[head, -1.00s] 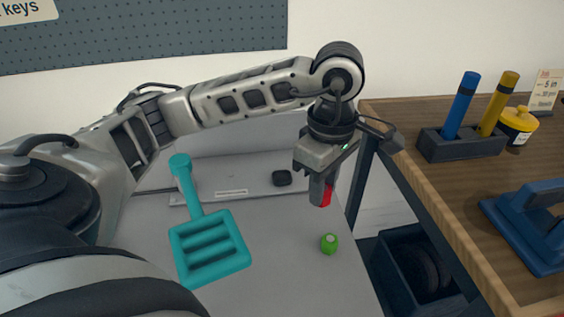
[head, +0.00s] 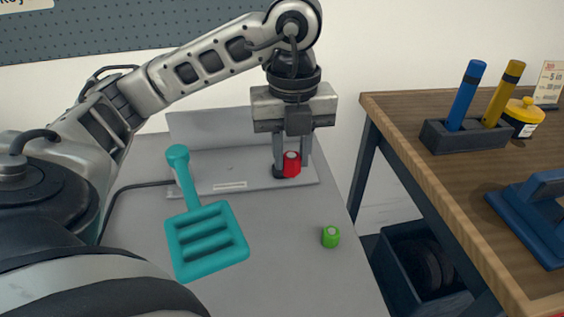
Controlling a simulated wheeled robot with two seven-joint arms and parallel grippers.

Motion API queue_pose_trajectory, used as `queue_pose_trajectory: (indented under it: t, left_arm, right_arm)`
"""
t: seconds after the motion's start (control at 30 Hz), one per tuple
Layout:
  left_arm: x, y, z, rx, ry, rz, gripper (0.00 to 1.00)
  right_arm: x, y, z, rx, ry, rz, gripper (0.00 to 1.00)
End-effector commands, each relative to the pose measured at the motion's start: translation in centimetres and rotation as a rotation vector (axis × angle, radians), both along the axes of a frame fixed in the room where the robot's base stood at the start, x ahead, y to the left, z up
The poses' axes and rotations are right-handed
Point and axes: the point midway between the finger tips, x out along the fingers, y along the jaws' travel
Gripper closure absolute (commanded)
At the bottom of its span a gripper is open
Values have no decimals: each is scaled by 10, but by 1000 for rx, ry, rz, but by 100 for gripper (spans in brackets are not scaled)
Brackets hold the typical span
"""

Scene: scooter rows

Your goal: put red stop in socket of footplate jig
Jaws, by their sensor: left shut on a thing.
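The red stop (head: 292,168) is between the fingertips of my left gripper (head: 292,163), which is shut on it and points down. The footplate jig (head: 240,172) is a grey plate with an upright back wall, behind the middle of the grey table. The dark socket (head: 278,172) on the jig's right part shows only in part, just left of the red stop and behind a finger. I cannot tell whether the red stop touches the socket or hangs in front of it. My right gripper is not in view.
A teal slotted scoop-like tool (head: 207,240) is at the front left of the grey table. A small green stop (head: 331,236) stands front right. A wooden bench (head: 400,115) at the right holds blue and yellow markers. A dark bin (head: 410,270) sits below it.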

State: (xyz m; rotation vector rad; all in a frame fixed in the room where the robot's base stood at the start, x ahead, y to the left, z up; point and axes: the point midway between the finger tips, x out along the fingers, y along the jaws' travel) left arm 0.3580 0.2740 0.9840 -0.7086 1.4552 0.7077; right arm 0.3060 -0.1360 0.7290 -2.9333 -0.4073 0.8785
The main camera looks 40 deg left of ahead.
Motion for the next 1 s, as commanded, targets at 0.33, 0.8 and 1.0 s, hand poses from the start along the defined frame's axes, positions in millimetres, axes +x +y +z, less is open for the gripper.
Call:
queue_pose_trajectory:
  t: [0.33, 0.8, 1.0]
  left_arm:
    - [-2, 9, 2, 3, -2, 376, 96]
    - [66, 80, -51, 3, 5, 386, 96]
    - [83, 96, -80, 3, 2, 383, 96]
  right_arm:
    - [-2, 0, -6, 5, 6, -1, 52]
    - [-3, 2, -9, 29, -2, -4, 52]
    - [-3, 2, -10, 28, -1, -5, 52]
